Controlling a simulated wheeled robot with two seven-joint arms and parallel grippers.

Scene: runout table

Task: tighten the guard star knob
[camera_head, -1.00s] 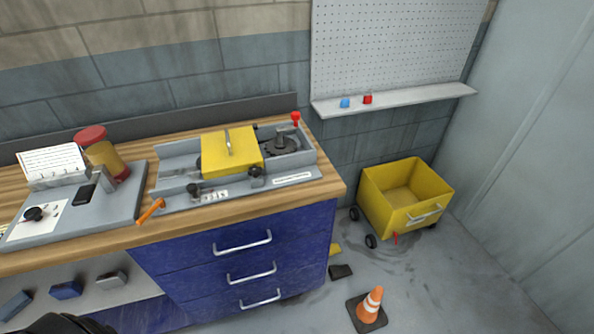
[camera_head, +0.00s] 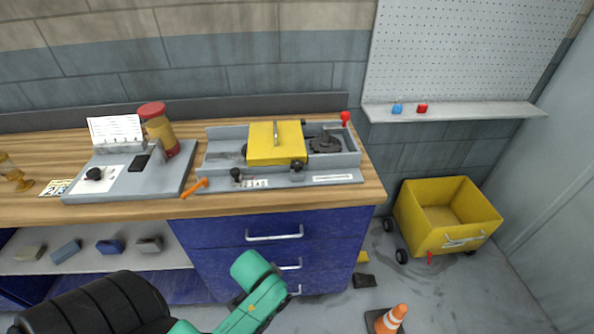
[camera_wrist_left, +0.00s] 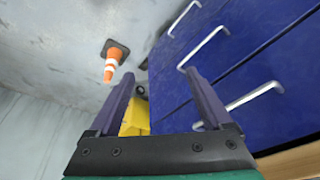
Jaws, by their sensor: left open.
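The yellow guard (camera_head: 268,150) sits on the grey machine (camera_head: 220,158) on the wooden bench. A dark knob (camera_head: 297,165) is at the guard's front right corner, and another dark knob (camera_head: 236,174) is at the machine's front left. I cannot tell for sure which is the guard star knob, or how tight either is. My left gripper (camera_wrist_left: 159,75) is open and empty in the left wrist view, its fingers apart in front of the blue drawers. In the head view my left arm is low before the bench, well below the knobs. My right gripper is not in view.
A grey control panel (camera_head: 120,182) and a red-lidded jar (camera_head: 158,130) stand left of the machine. Drawer handles (camera_head: 274,237) stick out below. A yellow cart (camera_head: 447,215) and a traffic cone (camera_head: 391,319) are at right.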

